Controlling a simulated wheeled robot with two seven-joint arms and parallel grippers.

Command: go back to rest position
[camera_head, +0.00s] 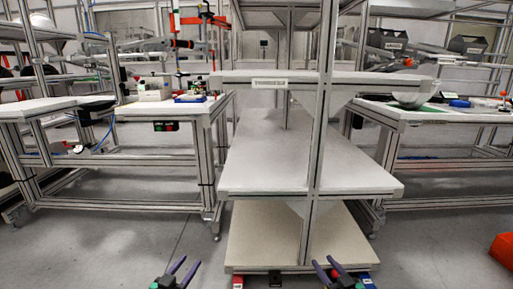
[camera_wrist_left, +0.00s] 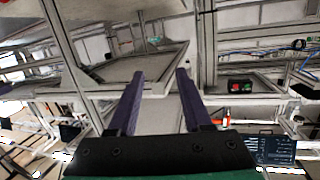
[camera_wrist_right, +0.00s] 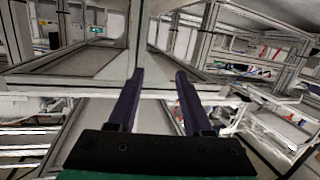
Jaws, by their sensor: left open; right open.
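My left gripper (camera_head: 178,266) is at the bottom of the head view, left of centre. Its two dark fingers are spread and empty; they also show in the left wrist view (camera_wrist_left: 160,80). My right gripper (camera_head: 327,264) is at the bottom of the head view, right of centre. Its fingers are spread and empty, as the right wrist view (camera_wrist_right: 160,78) also shows. Both grippers are low in the picture, in front of a shelf rack (camera_head: 318,150), and touch nothing that I can see. A grey-white helmet shell (camera_head: 411,97) sits on the right workbench.
The rack's white shelves (camera_head: 280,163) look bare. A left workbench (camera_head: 165,108) carries small parts and boxes. A right workbench (camera_head: 385,112) stands behind the rack's right side. An orange-red box (camera_head: 502,250) is on the floor at far right. Grey floor (camera_head: 130,245) is clear at left.

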